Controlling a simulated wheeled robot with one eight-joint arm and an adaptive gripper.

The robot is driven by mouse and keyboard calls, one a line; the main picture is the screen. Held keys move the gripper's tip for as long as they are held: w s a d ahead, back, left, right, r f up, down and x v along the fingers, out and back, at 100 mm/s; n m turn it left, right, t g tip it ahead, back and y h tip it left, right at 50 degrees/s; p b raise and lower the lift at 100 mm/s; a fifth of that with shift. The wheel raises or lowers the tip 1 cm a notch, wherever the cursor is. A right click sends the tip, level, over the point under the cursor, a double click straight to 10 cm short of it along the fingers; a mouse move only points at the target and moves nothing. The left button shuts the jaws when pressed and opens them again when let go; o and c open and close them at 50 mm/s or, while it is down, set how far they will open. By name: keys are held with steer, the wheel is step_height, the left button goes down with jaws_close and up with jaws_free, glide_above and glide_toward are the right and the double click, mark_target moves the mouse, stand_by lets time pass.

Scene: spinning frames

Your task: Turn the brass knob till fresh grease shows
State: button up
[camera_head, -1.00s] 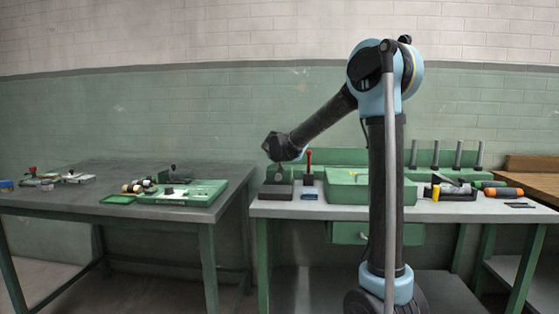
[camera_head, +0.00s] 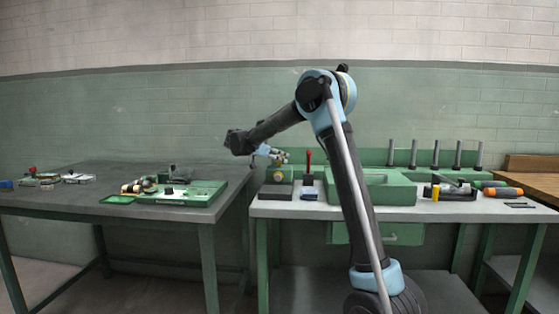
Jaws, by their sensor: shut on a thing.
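My gripper (camera_head: 281,156) is small in the head view, above the left end of the right bench, pointing right. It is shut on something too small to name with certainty. Just below it is a small green thing (camera_head: 272,172) with a yellowish, brass-coloured spot (camera_head: 278,177) on its front. I cannot tell whether this spot is the brass knob, or whether my fingers touch it. No grease can be made out at this size.
The right bench (camera_head: 300,211) also carries a dark block (camera_head: 275,191), a red-handled tool (camera_head: 308,158), a green tray (camera_head: 385,190) and several upright grey posts. The left table (camera_head: 90,208) holds small parts and a green case.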

steer(key=shift+a+m+g+h, duration=0.1)
steer(key=shift+m+g+h, duration=0.6)
steer(key=shift+m+g, duration=0.9)
steer(key=shift+g, duration=0.1)
steer(key=o, duration=1.1)
steer(key=shift+h, duration=0.3)
steer(key=v, duration=1.1)
steer(key=shift+s+a+r, duration=0.1)
steer(key=shift+a+r, duration=0.05)
steer(key=shift+a, duration=0.2)
